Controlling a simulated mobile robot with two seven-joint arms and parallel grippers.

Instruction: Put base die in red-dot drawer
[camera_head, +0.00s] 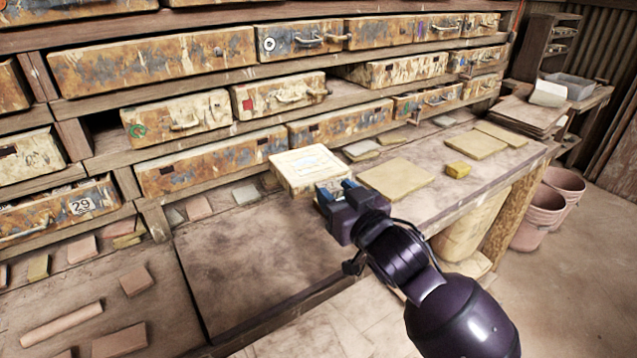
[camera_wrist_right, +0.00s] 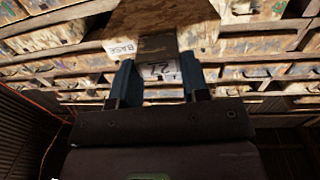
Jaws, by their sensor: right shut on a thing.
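The base die (camera_head: 308,165) is a cream, box-like block with a pale top, in the middle of the head view. My right gripper (camera_head: 337,190) is at its near right corner and is shut on it. In the right wrist view, a white label reading BASE (camera_wrist_right: 122,48) shows beside the fingers of my right gripper (camera_wrist_right: 158,82), and a tag with digits is between them. A drawer with a red mark (camera_head: 278,96) and a metal handle is in the rack behind and above the die; it looks closed. The mark looks more square than round. My left gripper is out of view.
A drawer with a green mark (camera_head: 178,118) is left of the red-marked one. Flat yellowish tiles (camera_head: 396,178) and a small yellow block (camera_head: 457,170) lie on the bench to the right. Pinkish buckets (camera_head: 545,215) stand on the floor at the right.

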